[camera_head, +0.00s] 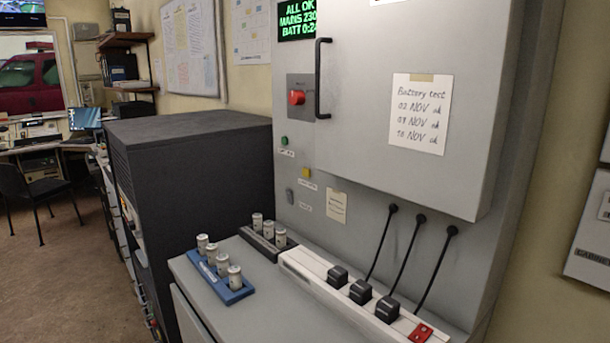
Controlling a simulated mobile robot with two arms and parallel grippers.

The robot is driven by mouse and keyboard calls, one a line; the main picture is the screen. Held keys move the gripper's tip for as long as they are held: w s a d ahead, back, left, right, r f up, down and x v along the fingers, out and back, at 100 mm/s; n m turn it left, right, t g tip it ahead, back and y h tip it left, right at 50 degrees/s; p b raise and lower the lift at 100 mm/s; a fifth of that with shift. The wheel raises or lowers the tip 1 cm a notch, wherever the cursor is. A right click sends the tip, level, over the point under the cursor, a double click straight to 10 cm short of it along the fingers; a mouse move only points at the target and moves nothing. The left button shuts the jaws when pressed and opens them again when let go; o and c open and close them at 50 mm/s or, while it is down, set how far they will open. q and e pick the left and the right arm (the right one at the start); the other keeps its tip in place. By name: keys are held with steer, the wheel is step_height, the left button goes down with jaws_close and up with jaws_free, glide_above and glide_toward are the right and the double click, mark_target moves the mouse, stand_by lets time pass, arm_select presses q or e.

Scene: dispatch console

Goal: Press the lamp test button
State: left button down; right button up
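A grey cabinet (350,165) stands ahead of me. Small controls run down the left of its front: a green one (284,141), a yellow one (305,173) and a grey one (289,196). Each has a small white label beside or below it, too small to read, so I cannot tell which is the lamp test button. A red knob (297,97) on a grey plate sits above them. Neither of my grippers is in view.
A black handle (322,78) sticks out near the red knob. On the ledge below stand a blue holder (232,292) with several cylinders, a dark holder (262,244), and a white power strip (318,275) with plugs. A dark cabinet (200,170) stands left.

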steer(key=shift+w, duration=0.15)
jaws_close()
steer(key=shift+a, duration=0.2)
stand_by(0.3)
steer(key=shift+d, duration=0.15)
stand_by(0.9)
